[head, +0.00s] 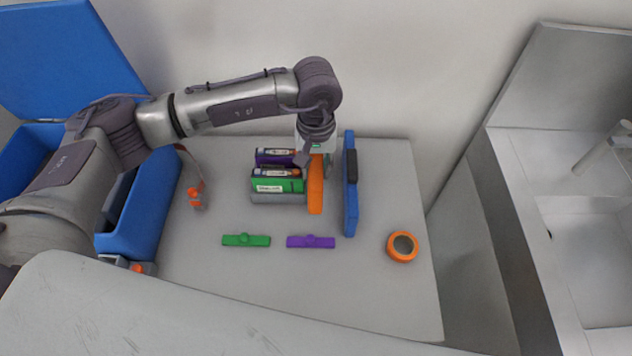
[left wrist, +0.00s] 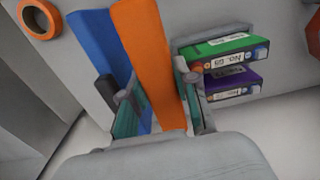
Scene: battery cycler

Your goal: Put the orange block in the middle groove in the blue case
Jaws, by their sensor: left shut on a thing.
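The orange block (head: 316,190) stands on edge on the grey table, or just above it; I cannot tell which. My left gripper (head: 317,158) is shut on its far end, and in the left wrist view the orange block (left wrist: 150,55) runs between the two fingers (left wrist: 160,100). A large blue case (head: 140,215) with its lid raised is at the left, partly hidden by my arm. Its grooves do not show. A slim blue upright piece (head: 350,205) with a black handle stands just right of the block. My right gripper is not in view.
A grey holder (head: 278,198) with green (head: 265,185) and purple (head: 263,157) labelled blocks is close left of the orange block. Green (head: 246,240) and purple (head: 311,242) bars and an orange roll (head: 402,247) lie in front. A metal sink unit is at the right.

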